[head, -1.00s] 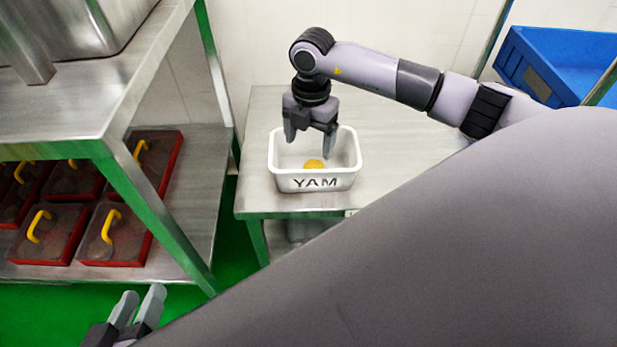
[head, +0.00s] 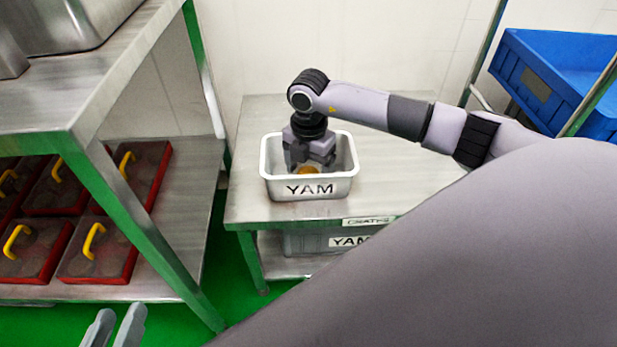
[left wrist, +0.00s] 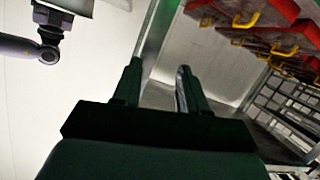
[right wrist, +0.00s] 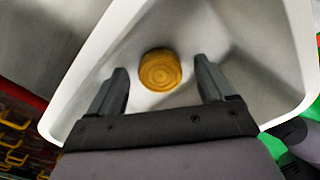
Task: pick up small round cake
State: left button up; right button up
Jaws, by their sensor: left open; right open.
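The small round cake (head: 309,171) is golden yellow and lies in the white YAM tub (head: 276,186) on the steel table. In the right wrist view the cake (right wrist: 160,69) shows whole, with a ringed top, on the tub's floor (right wrist: 225,42). My right gripper (head: 310,164) is open and points down inside the tub. Its fingers stand apart on either side of the cake in the wrist view, with nothing between them gripped. My left gripper (head: 118,322) is open and empty at the bottom left, far from the tub.
The steel table (head: 400,170) is clear right of the tub. Another YAM-labelled container (head: 308,243) sits beneath it. A steel rack (head: 185,215) at left holds red-edged boxes with yellow handles (head: 92,240). A blue crate (head: 560,75) stands at the back right.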

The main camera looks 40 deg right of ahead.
jog(key=c, duration=1.1)
jog(key=shift+r, duration=0.15)
jog(key=shift+c, duration=0.2)
